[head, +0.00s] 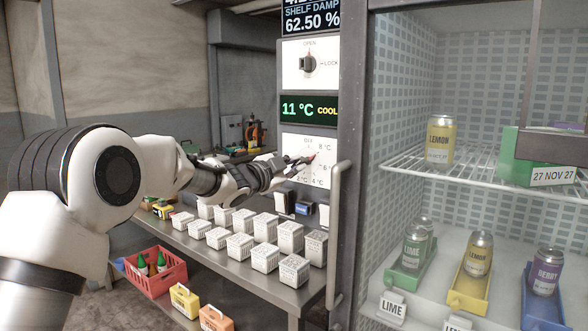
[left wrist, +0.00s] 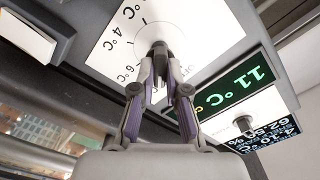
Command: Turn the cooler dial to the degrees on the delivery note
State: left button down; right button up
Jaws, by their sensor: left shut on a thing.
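The cooler dial panel (head: 318,177) is white, marked OFF, 8, 6, 4 and 2 °C, and stands upright left of the glass cabinet. My left gripper (head: 297,166) reaches it from the left and is shut on the dial knob. In the left wrist view the dark knob (left wrist: 158,52) sits between the fingertips (left wrist: 159,72). The fingers cover part of the dial, and I cannot tell its exact setting. The green display (head: 308,109) above reads 11 °C and "COOL". I cannot make out a delivery note. My right gripper is not in view.
Above the display is an OPEN/LOCK knob (head: 308,64). A steel bench (head: 305,300) with several white boxes stands below my left arm. A vertical door handle (head: 336,235) juts out close to the dial's right. The cabinet holds cans, including a lemon can (head: 440,139). A red crate (head: 157,276) sits lower left.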

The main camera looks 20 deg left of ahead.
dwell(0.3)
pick_arm(q)
jog(key=c, duration=1.2)
grip_release()
jog(key=shift+s, duration=0.1)
jog(key=v, duration=1.2)
